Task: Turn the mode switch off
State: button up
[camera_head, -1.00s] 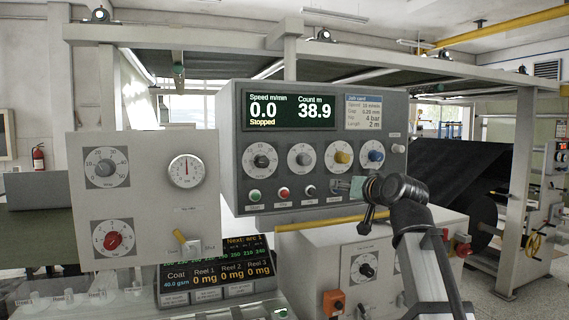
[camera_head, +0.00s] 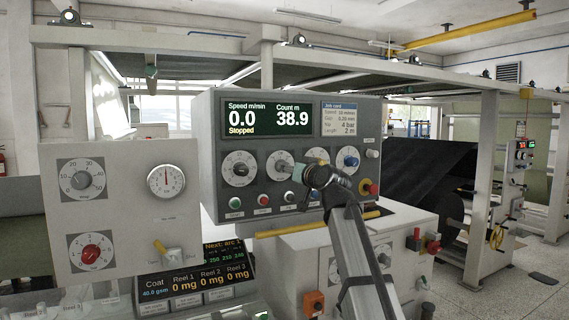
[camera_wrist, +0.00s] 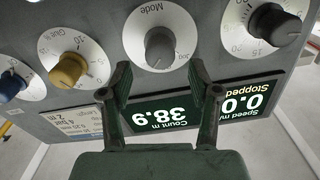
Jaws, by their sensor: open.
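The mode switch is a grey knob on a white dial labelled Mode; it stands above centre in the wrist view (camera_wrist: 160,45), where the writing is upside down. In the head view its dial (camera_head: 276,158) is on the control panel below the display, partly hidden by my gripper. My gripper (camera_wrist: 160,82) is open and empty, its two fingers pointing toward the knob with one to each side. Contact is not visible, and the knob appears just beyond the fingertips. In the head view my gripper (camera_head: 305,172) is in front of the panel, at the Mode dial's right.
A dark-knobbed dial (camera_head: 238,168) is left of Mode. A yellow knob (camera_wrist: 68,70) and blue knob (camera_head: 351,160) are on its other side. Push buttons (camera_head: 236,203) sit below, with a red emergency button (camera_head: 370,188) at lower right. The display (camera_head: 270,118) reads Stopped.

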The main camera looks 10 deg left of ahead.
jog(key=shift+p+x, duration=0.65)
jog(key=shift+x, duration=2.1)
jog(key=c, duration=1.2)
